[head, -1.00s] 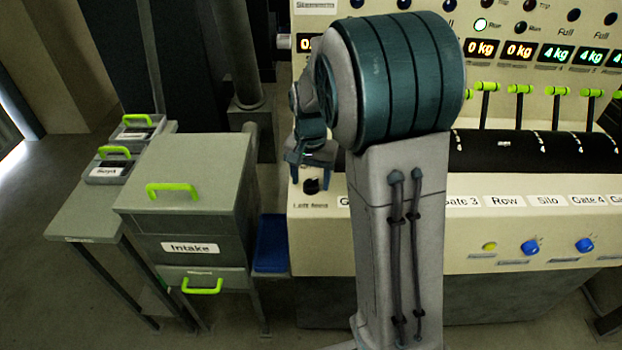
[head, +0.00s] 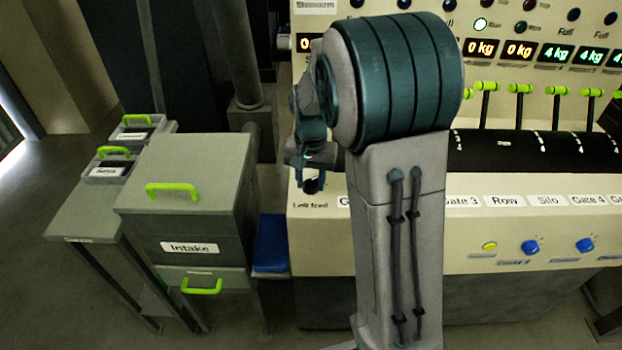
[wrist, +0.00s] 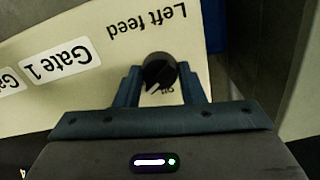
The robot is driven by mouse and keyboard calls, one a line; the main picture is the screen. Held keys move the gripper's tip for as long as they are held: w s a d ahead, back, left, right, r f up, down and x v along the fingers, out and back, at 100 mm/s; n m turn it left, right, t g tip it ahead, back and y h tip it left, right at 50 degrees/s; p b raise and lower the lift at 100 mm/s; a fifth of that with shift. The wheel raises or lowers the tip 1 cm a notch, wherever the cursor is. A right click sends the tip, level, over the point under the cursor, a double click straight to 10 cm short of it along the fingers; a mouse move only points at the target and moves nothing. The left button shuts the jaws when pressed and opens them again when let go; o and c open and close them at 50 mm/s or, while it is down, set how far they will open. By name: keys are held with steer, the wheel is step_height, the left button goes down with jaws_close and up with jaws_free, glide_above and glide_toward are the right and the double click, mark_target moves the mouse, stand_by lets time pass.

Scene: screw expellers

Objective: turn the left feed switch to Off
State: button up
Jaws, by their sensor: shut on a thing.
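The left feed switch is a round black knob (wrist: 158,69) on the cream panel, seen in the wrist view beside the upside-down "Left feed" label (wrist: 147,18). A white pointer mark on its near side points down and a little left in that view. A small, partly hidden "Off" mark (wrist: 170,90) shows just right of the pointer. My gripper (wrist: 159,67) has its two fingers on either side of the knob and is shut on it. In the head view my gripper (head: 312,184) is at the panel's left end, above the "Left feed" label (head: 311,206), and covers the knob.
A "Gate 1" label (wrist: 60,62) lies beside the switch in the wrist view. In the head view the grey Intake bin (head: 190,215) with green handles stands left of the panel. Two small trays sit on a side table (head: 85,220).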

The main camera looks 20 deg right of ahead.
mark_target(310, 181)
steer(key=n, duration=0.5)
steer(key=shift+n+b, duration=0.4)
steer(key=n, duration=0.5)
steer(key=shift+n, duration=0.3)
steer(key=o, duration=1)
step_height(310, 181, up, 14)
steer(key=shift+f, duration=0.1)
